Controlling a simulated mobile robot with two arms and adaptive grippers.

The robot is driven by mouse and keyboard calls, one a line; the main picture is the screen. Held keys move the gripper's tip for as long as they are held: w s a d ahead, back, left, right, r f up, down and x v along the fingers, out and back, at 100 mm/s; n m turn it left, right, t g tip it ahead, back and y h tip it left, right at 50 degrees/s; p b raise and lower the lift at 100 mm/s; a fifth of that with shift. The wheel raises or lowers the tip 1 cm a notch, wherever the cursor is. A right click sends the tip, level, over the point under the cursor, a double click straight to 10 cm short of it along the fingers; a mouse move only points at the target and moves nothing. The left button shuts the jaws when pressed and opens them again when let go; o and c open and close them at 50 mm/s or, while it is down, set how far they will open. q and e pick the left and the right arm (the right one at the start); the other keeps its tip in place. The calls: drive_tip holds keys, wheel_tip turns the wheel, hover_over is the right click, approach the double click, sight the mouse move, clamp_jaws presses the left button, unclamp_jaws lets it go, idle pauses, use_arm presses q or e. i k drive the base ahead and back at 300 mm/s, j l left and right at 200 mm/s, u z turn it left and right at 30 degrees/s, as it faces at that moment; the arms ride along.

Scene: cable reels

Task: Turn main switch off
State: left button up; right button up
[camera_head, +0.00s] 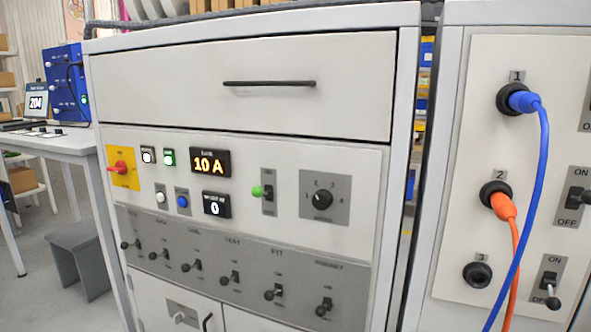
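The likely main switch is a red rotary knob (121,167) on a yellow plate (131,178), at the left end of the cabinet's control panel. Its handle looks roughly horizontal, and the small lettering around it is too blurred to read. To its right, one display (210,162) reads 10 A in orange, and a smaller display (216,205) below reads 0. A white lamp (148,155) and a green lamp (169,157) look lit. Neither gripper is in view.
A green-tipped toggle (258,191), a black rotary dial (323,197) and several grey-strip toggles (230,278) share the panel. A drawer handle (269,84) sticks out above. Blue (541,130) and orange (511,240) cables hang at right. A grey stool (88,262) stands lower left.

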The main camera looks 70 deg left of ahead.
sight(120, 167)
drive_tip(key=u, duration=3.2)
